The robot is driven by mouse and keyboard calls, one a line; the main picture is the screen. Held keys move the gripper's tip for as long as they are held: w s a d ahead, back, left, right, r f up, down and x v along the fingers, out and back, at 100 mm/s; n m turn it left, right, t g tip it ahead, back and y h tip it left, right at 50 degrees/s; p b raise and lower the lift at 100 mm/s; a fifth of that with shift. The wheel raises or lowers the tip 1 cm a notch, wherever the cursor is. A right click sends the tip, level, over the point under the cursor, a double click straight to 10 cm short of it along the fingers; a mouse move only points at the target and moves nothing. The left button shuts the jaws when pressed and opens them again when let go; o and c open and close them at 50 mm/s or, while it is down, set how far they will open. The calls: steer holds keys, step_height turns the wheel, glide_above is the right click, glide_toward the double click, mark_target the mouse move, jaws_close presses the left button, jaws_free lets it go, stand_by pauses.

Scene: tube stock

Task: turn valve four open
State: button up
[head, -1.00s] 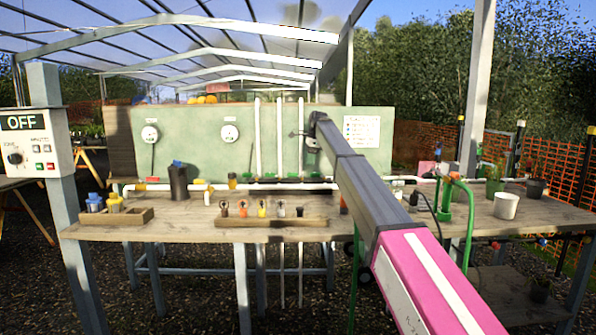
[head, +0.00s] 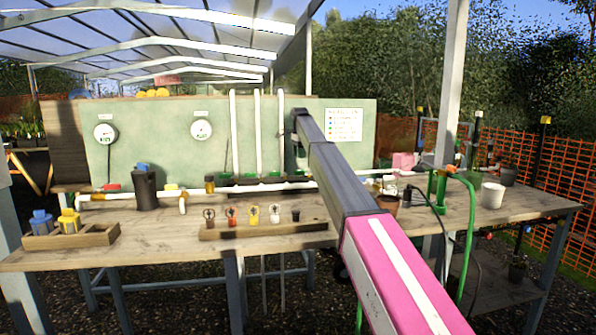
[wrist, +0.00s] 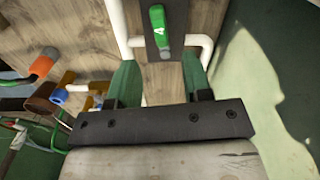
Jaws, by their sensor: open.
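The valve handle marked 4 (wrist: 157,30) is a green lever on a dark plate at the top of the wrist view, with white pipe on both sides. It lies lengthwise up and down in that view. My gripper (wrist: 160,68) is open and empty, its two green fingers spread below the handle and apart from it. In the head view my arm reaches to the green back panel (head: 160,130), and it hides the handle and most of the gripper.
A wooden bench (head: 130,245) carries a white pipe (head: 240,188) along its back. A tag rack (head: 265,229), a dark canister (head: 146,188) and a white pot (head: 492,195) stand on it. In the wrist view an orange-ended pipe (wrist: 41,66) and a blue fitting (wrist: 59,96) are at left.

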mark_target(303, 173)
step_height(303, 173, down, 8)
steer(key=shift+r, duration=0.1)
jaws_close()
